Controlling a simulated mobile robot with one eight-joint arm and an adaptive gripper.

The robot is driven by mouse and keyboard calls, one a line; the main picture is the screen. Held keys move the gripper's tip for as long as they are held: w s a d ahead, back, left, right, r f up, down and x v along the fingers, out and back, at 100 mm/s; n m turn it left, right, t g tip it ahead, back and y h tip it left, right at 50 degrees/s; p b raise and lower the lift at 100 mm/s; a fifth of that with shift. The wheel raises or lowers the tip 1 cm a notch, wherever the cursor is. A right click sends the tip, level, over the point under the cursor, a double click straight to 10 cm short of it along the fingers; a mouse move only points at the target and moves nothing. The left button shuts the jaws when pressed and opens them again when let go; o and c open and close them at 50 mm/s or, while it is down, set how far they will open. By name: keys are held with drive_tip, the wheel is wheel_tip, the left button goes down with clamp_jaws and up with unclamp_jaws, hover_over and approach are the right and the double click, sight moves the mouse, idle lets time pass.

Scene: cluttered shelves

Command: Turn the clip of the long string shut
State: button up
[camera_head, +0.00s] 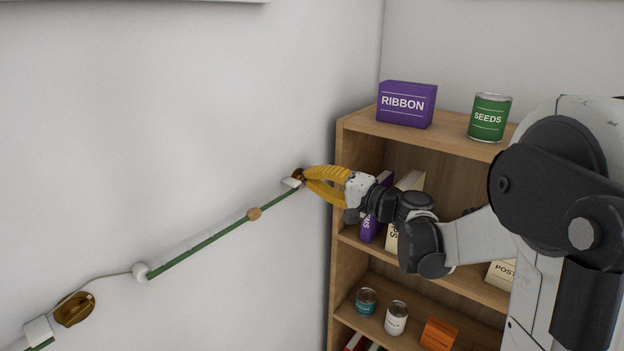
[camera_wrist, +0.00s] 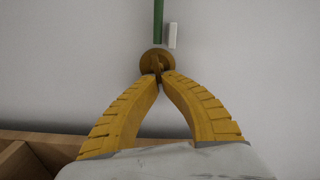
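A long green string (camera_head: 215,238) runs along the white wall, rising to the right. It ends beside a white block (camera_head: 291,182) and a round brass clip (camera_head: 298,174). My gripper (camera_head: 306,180) is at this clip. In the wrist view, the clip (camera_wrist: 151,62) is a brass disc with an upright fin, and the string's end (camera_wrist: 158,20) and white block (camera_wrist: 172,35) are just above it. My yellow fingertips (camera_wrist: 160,76) close together on the fin, one on each side. They partly cover the clip in the head view.
A second brass clip (camera_head: 75,309) sits lower left, near a white block (camera_head: 38,331) and a thin cord. A tan bead (camera_head: 254,213) is on the green string. A wooden shelf (camera_head: 345,150) with boxes, books and cans stands close to my arm. The wall between is clear.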

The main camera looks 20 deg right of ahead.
drive_tip(key=o, duration=0.4)
drive_tip(key=shift+w, duration=0.1)
drive_tip(key=shift+o, duration=0.2)
drive_tip(key=v, duration=1.2)
